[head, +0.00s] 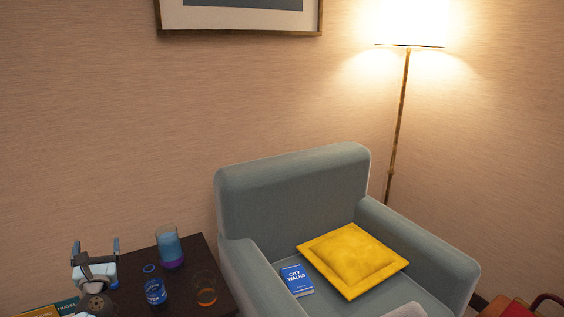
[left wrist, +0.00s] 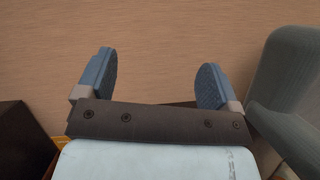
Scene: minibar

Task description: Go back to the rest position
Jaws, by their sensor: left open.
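My left gripper (head: 96,246) is at the lower left of the head view, beside the left end of the dark side table (head: 215,262). In the left wrist view its two blue finger pads (left wrist: 155,82) stand wide apart with nothing between them. The wall shows beyond the fingers, with part of the armchair at the right. My right gripper is in neither view.
On the table stand a blue glass (head: 168,247), a small blue bottle (head: 154,287) and a glass with amber liquid (head: 206,290). The armchair (head: 290,190) holds a yellow cushion (head: 353,258) and a blue book (head: 297,280). A lamp (head: 400,115) stands behind it.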

